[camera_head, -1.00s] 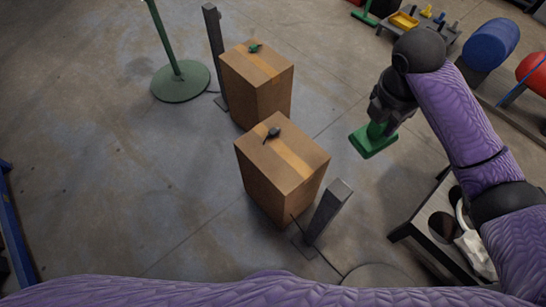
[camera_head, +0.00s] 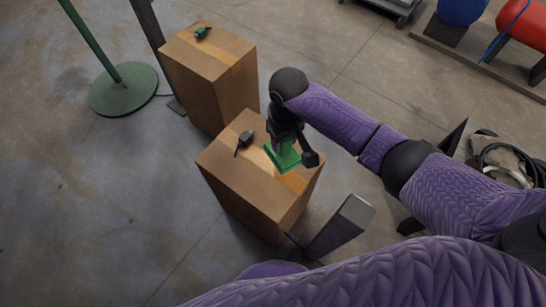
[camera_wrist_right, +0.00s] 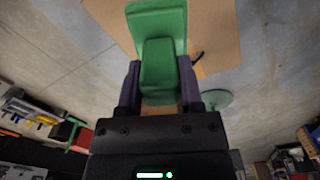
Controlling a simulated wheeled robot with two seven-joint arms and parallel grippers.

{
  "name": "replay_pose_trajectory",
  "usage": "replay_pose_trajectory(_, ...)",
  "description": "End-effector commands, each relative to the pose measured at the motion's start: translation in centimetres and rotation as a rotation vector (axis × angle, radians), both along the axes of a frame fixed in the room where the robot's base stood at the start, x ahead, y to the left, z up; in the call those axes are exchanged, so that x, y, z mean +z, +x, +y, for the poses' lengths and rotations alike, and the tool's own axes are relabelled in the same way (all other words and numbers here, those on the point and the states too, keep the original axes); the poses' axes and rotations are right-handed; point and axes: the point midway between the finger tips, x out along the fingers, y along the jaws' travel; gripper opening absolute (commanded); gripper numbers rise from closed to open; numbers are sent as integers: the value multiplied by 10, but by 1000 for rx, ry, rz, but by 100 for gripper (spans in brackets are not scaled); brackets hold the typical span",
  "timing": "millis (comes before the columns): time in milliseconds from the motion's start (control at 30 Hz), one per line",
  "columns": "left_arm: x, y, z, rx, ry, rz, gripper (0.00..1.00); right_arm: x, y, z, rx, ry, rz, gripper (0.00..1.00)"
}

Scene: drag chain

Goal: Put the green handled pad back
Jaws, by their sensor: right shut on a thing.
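The green handled pad (camera_head: 283,156) is in my right gripper (camera_head: 288,138), over the right part of the near cardboard box's top (camera_head: 228,170). I cannot tell whether the pad touches the box. In the right wrist view, the two fingers (camera_wrist_right: 160,88) are closed on the sides of the pad's raised handle (camera_wrist_right: 160,62), and its flat plate (camera_wrist_right: 158,18) lies beyond. My left gripper is out of view.
A small dark object (camera_head: 245,139) lies on the near box, left of the pad. A second box (camera_head: 205,88) with a small green object (camera_head: 202,33) stands behind. A grey post (camera_head: 342,226) stands at the near box's front right. A green round-based stand (camera_head: 124,92) is at left.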

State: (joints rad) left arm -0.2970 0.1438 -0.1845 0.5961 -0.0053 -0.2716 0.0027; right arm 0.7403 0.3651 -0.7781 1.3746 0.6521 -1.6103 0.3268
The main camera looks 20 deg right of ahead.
Motion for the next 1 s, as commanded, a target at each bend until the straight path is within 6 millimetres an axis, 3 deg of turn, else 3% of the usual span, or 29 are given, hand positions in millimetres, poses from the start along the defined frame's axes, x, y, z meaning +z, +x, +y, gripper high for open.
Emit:
replay_pose_trajectory(300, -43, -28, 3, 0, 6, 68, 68, -71, -2, 1, -20, -1, 4, 0)
replay_pose_trajectory(500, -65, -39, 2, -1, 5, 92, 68, -106, -2, 1, -18, -1, 2, 0)
replay_pose_trajectory(667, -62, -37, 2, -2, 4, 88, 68, -102, -1, 1, -18, 0, -5, 0)
replay_pose_trajectory(700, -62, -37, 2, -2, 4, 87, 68, -102, -1, 1, -18, -1, -4, 48)
replay_pose_trajectory(867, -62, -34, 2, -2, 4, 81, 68, -101, -1, 1, -18, 0, -4, 82)
replay_pose_trajectory(1000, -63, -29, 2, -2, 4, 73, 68, -101, -1, 1, -18, 0, -4, 82)
